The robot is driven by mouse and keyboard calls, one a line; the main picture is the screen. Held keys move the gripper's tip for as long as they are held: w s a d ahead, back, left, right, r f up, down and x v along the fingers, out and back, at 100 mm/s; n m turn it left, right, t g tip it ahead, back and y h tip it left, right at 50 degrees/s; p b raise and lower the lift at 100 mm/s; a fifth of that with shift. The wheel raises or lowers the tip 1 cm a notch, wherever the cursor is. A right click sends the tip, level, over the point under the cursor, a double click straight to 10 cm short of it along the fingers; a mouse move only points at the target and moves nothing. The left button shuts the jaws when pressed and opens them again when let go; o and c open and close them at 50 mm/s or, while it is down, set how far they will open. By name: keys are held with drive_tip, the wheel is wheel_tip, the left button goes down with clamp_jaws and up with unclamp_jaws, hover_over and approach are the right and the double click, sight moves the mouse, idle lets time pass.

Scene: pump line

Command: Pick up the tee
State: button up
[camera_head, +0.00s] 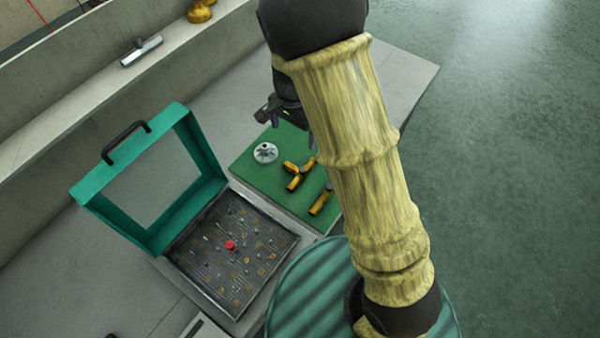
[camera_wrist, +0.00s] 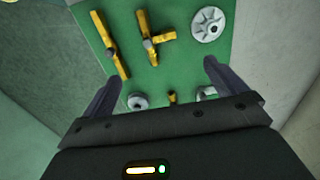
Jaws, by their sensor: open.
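The tee (camera_head: 296,174) is a yellow T-shaped pipe fitting with a grey part at its joint. It lies on a green mat (camera_head: 247,168) between a pale disc and another yellow fitting. In the wrist view the tee (camera_wrist: 152,40) shows near the top, beyond the fingertips. My gripper (camera_head: 288,120) is above the far part of the mat, partly hidden by my arm. In the wrist view my gripper (camera_wrist: 162,75) is open, its fingers spread over the mat, with nothing held and the tee apart from them.
A straight yellow fitting (camera_wrist: 108,48) and a pale flanged disc (camera_wrist: 208,24) flank the tee. Small grey rings, one of them here (camera_wrist: 137,101), lie nearer the gripper. An open green case (camera_head: 150,240) with a dark tray of small parts (camera_head: 195,272) stands left of the mat.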

drive_tip(key=p, duration=0.1)
hover_over(295, 168)
wheel_tip(295, 168, down, 12)
drive_tip(key=shift+f, duration=0.1)
idle(0.5)
drive_tip(key=shift+f+p, duration=0.95)
drive_tip(key=shift+f, duration=1.6)
drive_tip(key=c, duration=1.2)
drive_tip(key=shift+r, duration=0.1)
